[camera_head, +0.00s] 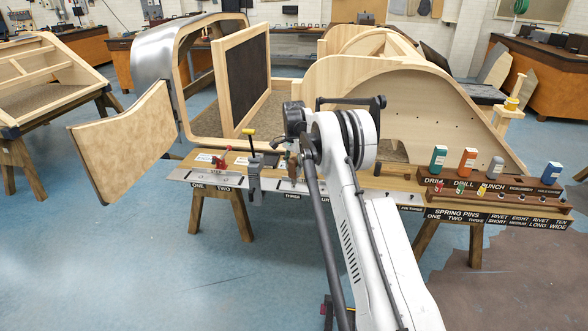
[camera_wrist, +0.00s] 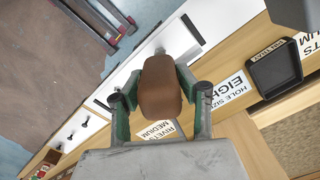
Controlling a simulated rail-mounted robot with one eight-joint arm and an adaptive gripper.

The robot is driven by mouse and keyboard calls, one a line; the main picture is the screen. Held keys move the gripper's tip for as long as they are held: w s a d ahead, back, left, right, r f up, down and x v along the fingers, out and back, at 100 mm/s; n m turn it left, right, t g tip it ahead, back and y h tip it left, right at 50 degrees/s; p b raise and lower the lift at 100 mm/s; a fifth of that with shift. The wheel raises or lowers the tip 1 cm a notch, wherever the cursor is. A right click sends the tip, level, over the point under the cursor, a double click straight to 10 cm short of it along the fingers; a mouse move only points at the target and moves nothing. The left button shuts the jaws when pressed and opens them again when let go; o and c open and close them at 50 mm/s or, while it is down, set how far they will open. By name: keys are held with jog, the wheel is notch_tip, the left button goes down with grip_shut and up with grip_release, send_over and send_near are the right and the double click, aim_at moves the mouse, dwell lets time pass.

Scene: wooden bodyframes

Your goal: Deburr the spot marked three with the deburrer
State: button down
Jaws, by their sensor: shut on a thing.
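My gripper (camera_wrist: 160,95) is shut on a brown, rounded handle (camera_wrist: 160,85), with a green finger on each side; I take it for the deburrer. In the head view my gripper is partly hidden by my arm, above the bench's front edge near the label THREE (camera_head: 292,197). The pale metal strip (camera_head: 205,178) carries the labels ONE, TWO and THREE along its front. In the wrist view the pale strip (camera_wrist: 215,20) runs beneath the handle. I cannot tell whether the tip touches it.
A grey clamp with a yellow handle (camera_head: 253,180) stands left of THREE, with a red clamp (camera_head: 222,160) beyond. A tool rack (camera_head: 480,195) at right holds several bottle-shaped tools; its deburrer place looks empty. A black tray (camera_wrist: 275,70) lies beside my gripper. Wooden frames stand behind.

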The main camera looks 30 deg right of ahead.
jog(key=shift+f+b, duration=0.3)
jog(key=shift+f, duration=0.15)
dwell(0.8)
jog(key=shift+n, duration=0.3)
jog(key=n+b, duration=0.1)
jog(key=n, duration=0.4)
jog(key=shift+n+b, duration=0.4)
jog(key=m+b, duration=0.1)
jog(key=m, duration=0.4)
jog(key=m+b, duration=0.1)
jog(key=m, duration=0.4)
jog(key=shift+r, duration=0.15)
dwell(0.4)
jog(key=shift+r, duration=0.35)
